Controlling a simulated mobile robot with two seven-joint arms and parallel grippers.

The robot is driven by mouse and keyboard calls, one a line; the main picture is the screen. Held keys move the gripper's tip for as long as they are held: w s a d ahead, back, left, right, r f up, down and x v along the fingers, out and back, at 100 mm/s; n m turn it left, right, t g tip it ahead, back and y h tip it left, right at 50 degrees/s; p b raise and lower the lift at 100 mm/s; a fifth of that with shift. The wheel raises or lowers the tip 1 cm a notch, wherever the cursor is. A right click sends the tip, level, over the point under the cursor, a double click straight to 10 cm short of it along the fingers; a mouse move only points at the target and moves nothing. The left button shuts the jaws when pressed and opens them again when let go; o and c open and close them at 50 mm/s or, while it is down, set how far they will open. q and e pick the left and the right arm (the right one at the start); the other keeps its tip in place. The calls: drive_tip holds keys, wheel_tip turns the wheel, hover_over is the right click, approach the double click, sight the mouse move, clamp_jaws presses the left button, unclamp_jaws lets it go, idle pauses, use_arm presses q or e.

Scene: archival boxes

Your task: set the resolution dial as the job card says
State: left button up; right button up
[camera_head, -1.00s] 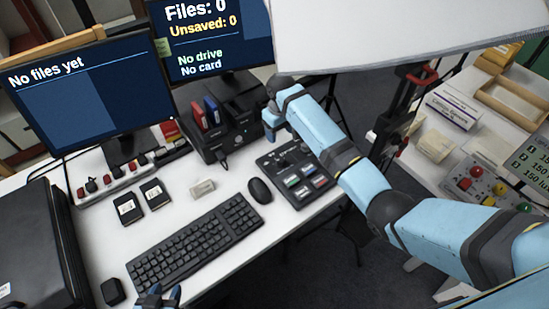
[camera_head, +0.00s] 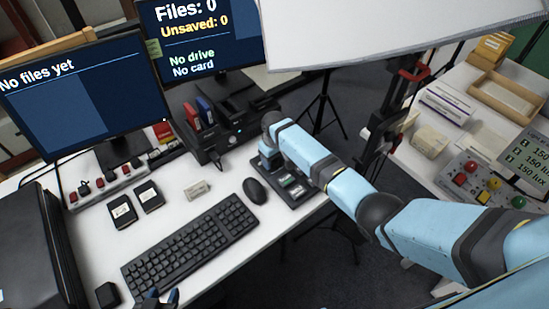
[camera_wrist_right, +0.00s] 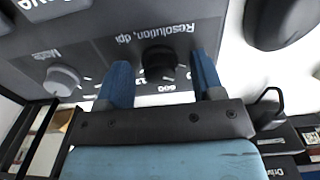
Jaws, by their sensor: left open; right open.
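The resolution dial (camera_wrist_right: 160,62) is a black round knob under the upside-down label "Resolution, dpi" in the right wrist view. My right gripper (camera_wrist_right: 162,80) is open, one blue finger on each side of the dial; I cannot tell whether they touch it. Some numbers around the dial are covered. In the head view my right gripper (camera_head: 269,158) is over the back left of the dark control panel (camera_head: 310,194), and the arm hides the dial. My left gripper (camera_head: 158,298) is open at the bottom edge, partly cut off. I cannot make out a job card.
A grey knob (camera_wrist_right: 62,80) sits beside the dial. A mouse (camera_head: 255,190) and keyboard (camera_head: 190,243) lie left of the panel. The dock (camera_head: 228,130) stands behind it. Monitors (camera_head: 85,95) show "No files yet" and "No drive, No card".

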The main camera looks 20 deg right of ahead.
drive_tip(key=shift+c, duration=0.4)
drive_tip(key=c, duration=0.8)
drive_tip(key=shift+c, duration=0.2)
